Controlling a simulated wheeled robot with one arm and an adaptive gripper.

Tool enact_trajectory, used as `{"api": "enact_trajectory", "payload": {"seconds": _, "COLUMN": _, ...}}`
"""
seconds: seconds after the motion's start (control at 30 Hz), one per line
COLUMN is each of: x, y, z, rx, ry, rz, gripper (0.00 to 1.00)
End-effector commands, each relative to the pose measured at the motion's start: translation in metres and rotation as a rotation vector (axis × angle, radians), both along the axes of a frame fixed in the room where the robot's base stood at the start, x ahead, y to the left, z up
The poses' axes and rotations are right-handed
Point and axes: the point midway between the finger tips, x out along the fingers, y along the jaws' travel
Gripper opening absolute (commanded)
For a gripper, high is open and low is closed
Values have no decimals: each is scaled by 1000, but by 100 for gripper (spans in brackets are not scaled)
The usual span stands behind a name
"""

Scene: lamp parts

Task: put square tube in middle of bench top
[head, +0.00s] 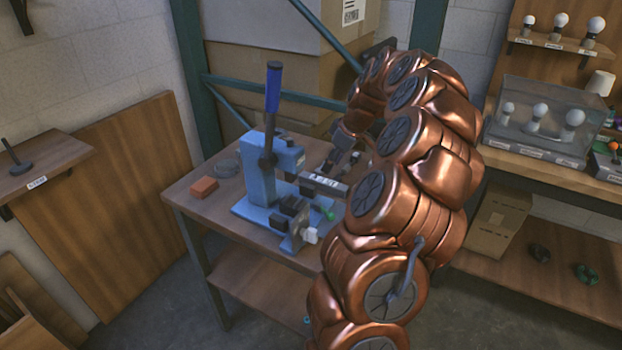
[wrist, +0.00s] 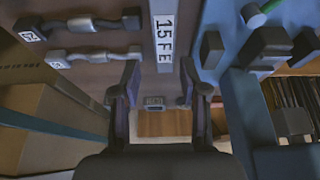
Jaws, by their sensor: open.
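The square tube (head: 322,184) is a grey bar with a white printed label, beside the blue press on the bench top (head: 190,208). In the wrist view the tube (wrist: 163,40) reads "15 FE" and runs down from the top edge toward my jaws. My gripper (wrist: 157,88) is open, one finger on each side of the tube's near end, with gaps visible at both sides. In the head view my gripper (head: 343,160) is at the tube's far side and partly hidden by my copper arm. I cannot tell how far the tube sits above the bench.
The blue press (head: 262,175) with its upright lever takes up much of the bench top. An orange block (head: 204,187) and a grey round dish (head: 229,168) lie at the left. Cardboard boxes (head: 265,75) stand behind.

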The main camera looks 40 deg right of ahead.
Motion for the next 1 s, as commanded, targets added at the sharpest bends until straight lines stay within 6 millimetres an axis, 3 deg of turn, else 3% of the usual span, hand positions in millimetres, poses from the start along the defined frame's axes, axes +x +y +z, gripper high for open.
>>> {"api": "enact_trajectory", "payload": {"seconds": 0.47, "x": 20, "y": 16, "z": -35, "rx": 5, "ry": 6, "rz": 21, "gripper": 44}}
{"api": "enact_trajectory", "payload": {"seconds": 0.73, "x": 31, "y": 20, "z": -66, "rx": 4, "ry": 2, "rz": 19, "gripper": 44}}
{"api": "enact_trajectory", "payload": {"seconds": 1.0, "x": 32, "y": 19, "z": -71, "rx": 1, "ry": 0, "rz": 17, "gripper": 44}}
